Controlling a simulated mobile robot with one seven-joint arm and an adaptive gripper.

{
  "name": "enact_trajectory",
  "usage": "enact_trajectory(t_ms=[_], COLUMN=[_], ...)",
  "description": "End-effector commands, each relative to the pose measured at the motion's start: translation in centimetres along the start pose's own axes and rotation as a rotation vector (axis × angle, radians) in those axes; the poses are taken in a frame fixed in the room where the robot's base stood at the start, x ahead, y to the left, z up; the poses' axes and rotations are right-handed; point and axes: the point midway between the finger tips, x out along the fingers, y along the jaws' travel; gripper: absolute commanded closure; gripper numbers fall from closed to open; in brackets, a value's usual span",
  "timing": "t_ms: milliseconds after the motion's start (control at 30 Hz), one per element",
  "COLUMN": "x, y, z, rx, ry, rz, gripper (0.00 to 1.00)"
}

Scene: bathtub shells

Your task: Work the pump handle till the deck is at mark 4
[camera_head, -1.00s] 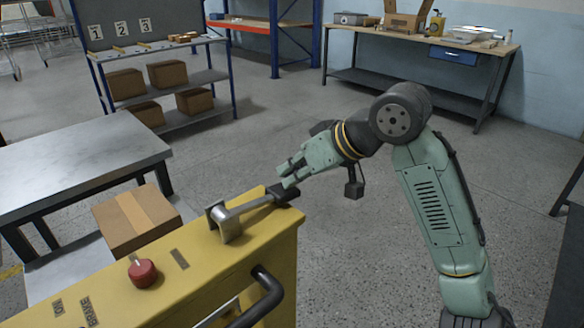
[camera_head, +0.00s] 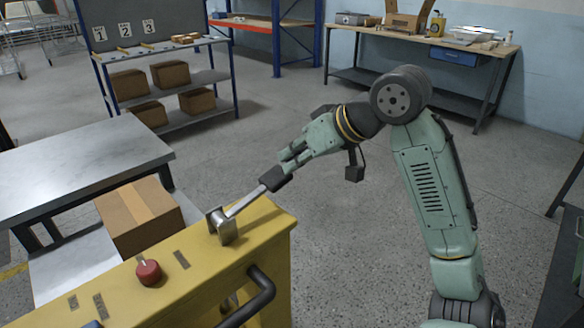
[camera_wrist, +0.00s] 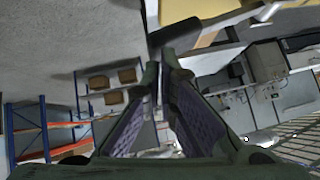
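The pump handle (camera_head: 245,201) is a steel lever with a black grip, hinged in a metal bracket (camera_head: 222,228) on the yellow housing (camera_head: 190,275). It tilts upward to the right. My gripper (camera_head: 283,173) is at the black grip, its fingers closed around the end. In the wrist view the fingertips (camera_wrist: 163,62) meet at the dark grip (camera_wrist: 182,35). A grey plate (camera_head: 75,272), apparently the deck, lies beyond the housing with a cardboard box (camera_head: 140,215) on it. I see no height scale or mark 4 on it.
A red knob (camera_head: 148,272) and small label plates sit on the housing top. A black bar handle (camera_head: 262,300) is on its near side. A steel table (camera_head: 85,165) stands at left. A shelf (camera_head: 185,80) with boxes and boards numbered 1, 2, 3 stands behind. Floor behind my arm is clear.

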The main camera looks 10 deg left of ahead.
Motion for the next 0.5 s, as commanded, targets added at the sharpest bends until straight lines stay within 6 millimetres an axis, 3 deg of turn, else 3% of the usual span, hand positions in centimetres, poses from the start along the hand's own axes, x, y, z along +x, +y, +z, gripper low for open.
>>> enact_trajectory(t_ms=[300,500], x=[-6.3,-8.0], y=[0.0,-0.1], z=[0.4,0.4], rx=[0.003,0.002], ry=[0.003,0.002], rz=[0.004,0.002], gripper=[1.00,1.00])
